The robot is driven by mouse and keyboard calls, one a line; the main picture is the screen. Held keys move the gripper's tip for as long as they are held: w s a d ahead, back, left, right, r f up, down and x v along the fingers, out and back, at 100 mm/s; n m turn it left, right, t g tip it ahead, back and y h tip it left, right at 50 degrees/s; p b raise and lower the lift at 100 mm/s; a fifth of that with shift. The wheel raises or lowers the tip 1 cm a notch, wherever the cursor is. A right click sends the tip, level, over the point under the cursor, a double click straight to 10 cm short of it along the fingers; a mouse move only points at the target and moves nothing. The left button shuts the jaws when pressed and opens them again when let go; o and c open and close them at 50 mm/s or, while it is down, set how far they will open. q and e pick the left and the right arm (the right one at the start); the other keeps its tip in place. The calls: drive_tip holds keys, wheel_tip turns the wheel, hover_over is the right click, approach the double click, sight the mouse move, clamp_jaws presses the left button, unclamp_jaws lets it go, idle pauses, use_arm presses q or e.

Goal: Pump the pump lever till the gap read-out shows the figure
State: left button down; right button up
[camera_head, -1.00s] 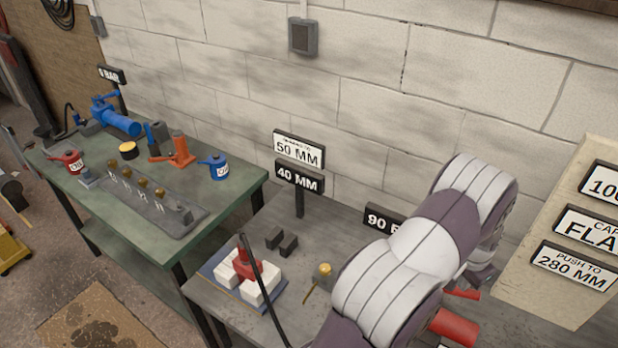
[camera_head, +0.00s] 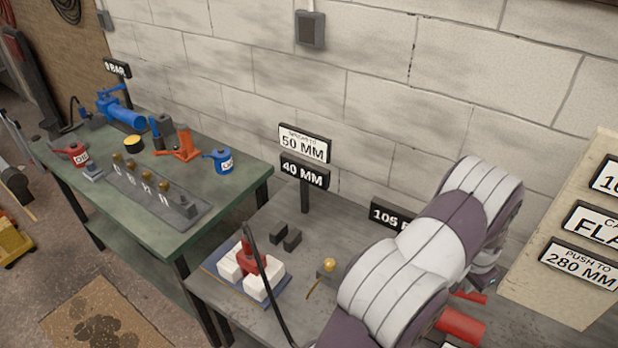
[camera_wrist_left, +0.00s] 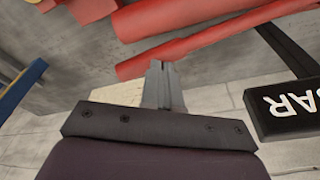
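The gap read-out (camera_head: 304,172) is a black sign showing 40 MM, below a white placard (camera_head: 304,144) reading 50 MM. A red spreader tool (camera_head: 249,258) sits between white blocks on the bench, with a black hose leading from it. Red pump parts (camera_head: 462,326) show beside my left arm, which hides most of the pump. In the left wrist view, a long red bar (camera_wrist_left: 215,38), apparently the pump lever, crosses just beyond my left gripper (camera_wrist_left: 160,68). Its narrow fingers look closed together at the bar; contact is unclear. My right gripper is out of view.
A black pressure sign (camera_head: 390,217) reads 105, partly hidden by my arm. Two dark blocks (camera_head: 285,236) and a brass-knobbed part (camera_head: 328,267) lie on the grey bench. A placard board (camera_head: 560,290) stands at right. A green bench (camera_head: 110,205) with tools stands at left.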

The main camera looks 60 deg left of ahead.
sight(461, 296)
use_arm(q)
drive_tip(key=b+x, duration=0.2)
drive_tip(key=x, duration=0.1)
drive_tip(key=s+b+x, duration=0.1)
drive_tip(key=x, duration=0.1)
drive_tip(key=shift+f+b, duration=0.35)
drive_tip(key=shift+f, duration=0.15)
drive_tip(key=p+v, duration=0.2)
drive_tip(key=w+p+v, duration=0.1)
drive_tip(key=p+v, duration=0.1)
drive_tip(key=v, duration=0.1)
drive_tip(key=p+v, duration=0.2)
drive_tip(key=v, duration=0.1)
drive_tip(key=shift+w+r+p, duration=0.25)
drive_tip(key=shift+r+p, duration=0.05)
drive_tip(key=shift+r, duration=0.1)
drive_tip(key=shift+f, duration=0.15)
